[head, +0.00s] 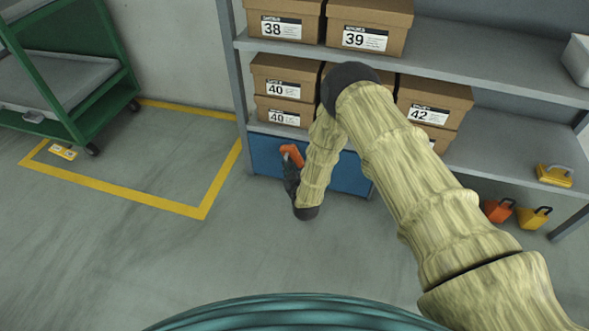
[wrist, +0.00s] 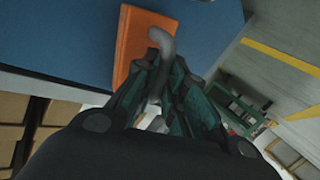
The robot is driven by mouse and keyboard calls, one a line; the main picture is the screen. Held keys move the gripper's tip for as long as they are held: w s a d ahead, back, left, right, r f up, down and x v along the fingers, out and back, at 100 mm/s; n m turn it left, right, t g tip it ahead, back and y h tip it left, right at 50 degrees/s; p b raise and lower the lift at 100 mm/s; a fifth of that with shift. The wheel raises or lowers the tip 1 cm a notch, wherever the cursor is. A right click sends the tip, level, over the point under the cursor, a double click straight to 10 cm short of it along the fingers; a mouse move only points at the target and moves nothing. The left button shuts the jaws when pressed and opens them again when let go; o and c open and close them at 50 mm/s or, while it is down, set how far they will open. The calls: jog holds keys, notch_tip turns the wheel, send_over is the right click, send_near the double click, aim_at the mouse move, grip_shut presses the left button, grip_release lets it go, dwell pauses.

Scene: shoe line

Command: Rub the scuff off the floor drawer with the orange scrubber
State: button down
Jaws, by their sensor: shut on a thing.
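The floor drawer (head: 262,155) has a blue front and sits at the bottom of the shelf unit; it also fills the upper left of the wrist view (wrist: 60,45). The orange scrubber (head: 291,153) is an orange block with a grey handle, seen close up in the wrist view (wrist: 132,48). My gripper (head: 290,170) is shut on its handle, between the fingers in the wrist view (wrist: 165,72). The orange block is up against or just off the drawer front; I cannot tell if it touches. No scuff shows; my arm and the scrubber cover part of the front.
Shoe boxes (head: 283,76) stand on the shelves above the drawer. Another orange handled block (head: 498,211) and a yellow one (head: 534,218) are at the lower right, with a yellow one (head: 555,176) above. A green trolley (head: 70,125) stands left. The floor before the drawer is clear.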

jog(key=shift+w+a+r, duration=0.15)
jog(key=shift+w, duration=0.05)
jog(key=shift+s, duration=0.1)
jog(key=s+a+p, duration=0.1)
jog(key=s+p, duration=0.1)
jog(key=s, duration=0.3)
jog(key=shift+s+a+p, duration=0.4)
jog(key=shift+s, duration=0.1)
dwell(0.4)
jog(key=s, duration=0.1)
jog(key=s+a+p, duration=0.1)
jog(key=shift+s, duration=0.35)
